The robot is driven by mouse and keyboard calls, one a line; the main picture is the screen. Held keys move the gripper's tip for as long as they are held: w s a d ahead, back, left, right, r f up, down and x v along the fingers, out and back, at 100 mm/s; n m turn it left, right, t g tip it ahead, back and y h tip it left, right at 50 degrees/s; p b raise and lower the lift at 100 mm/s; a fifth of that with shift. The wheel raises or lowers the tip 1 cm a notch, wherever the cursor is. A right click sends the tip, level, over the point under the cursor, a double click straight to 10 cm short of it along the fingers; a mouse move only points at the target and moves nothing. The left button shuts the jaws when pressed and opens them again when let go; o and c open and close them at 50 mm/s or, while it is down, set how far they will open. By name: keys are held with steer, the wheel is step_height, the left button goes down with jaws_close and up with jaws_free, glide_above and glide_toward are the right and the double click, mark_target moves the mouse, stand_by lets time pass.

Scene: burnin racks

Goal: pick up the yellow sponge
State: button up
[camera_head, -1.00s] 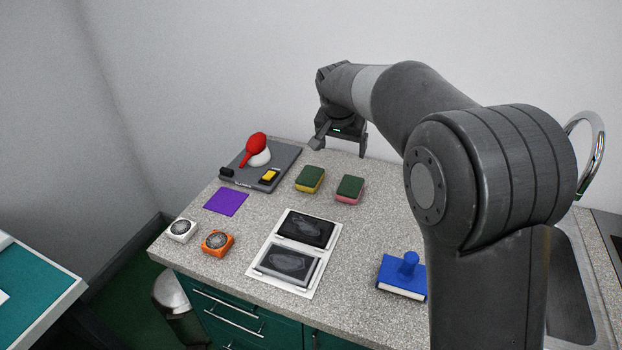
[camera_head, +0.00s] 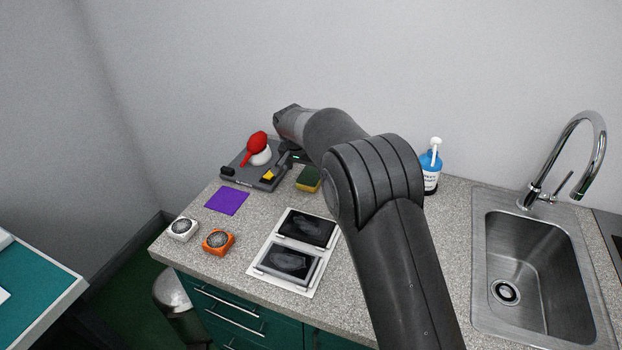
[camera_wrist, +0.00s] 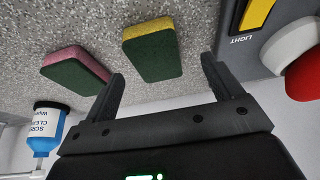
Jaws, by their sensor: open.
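The yellow sponge (camera_head: 308,180) has a dark green top and lies on the speckled counter, right of the grey tray, in the head view. In the wrist view the yellow sponge (camera_wrist: 152,53) shows its green face and a yellow edge, just beyond and between my fingers. My gripper (camera_wrist: 162,75) is open and empty, its fingers apart and not visibly touching the sponge. In the head view my arm hides most of the gripper. A pink-edged green sponge (camera_wrist: 76,72) lies left of it in the wrist view; it is hidden behind my arm in the head view.
A grey tray (camera_head: 240,178) with a red bulb (camera_head: 256,142) and a yellow switch stands left of the sponge. A purple square (camera_head: 227,201) and framed pictures (camera_head: 289,257) lie nearer. A blue bottle (camera_head: 430,171) and sink (camera_head: 540,270) are to the right.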

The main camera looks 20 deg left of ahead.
mark_target(310, 176)
steer(key=x, duration=0.4)
steer(key=shift+w+d+f, duration=0.15)
steer(key=shift+d+f, duration=0.15)
steer(key=shift+f, duration=0.05)
steer(key=shift+c, duration=0.3)
steer(key=c, duration=1)
steer(key=shift+r, duration=0.1)
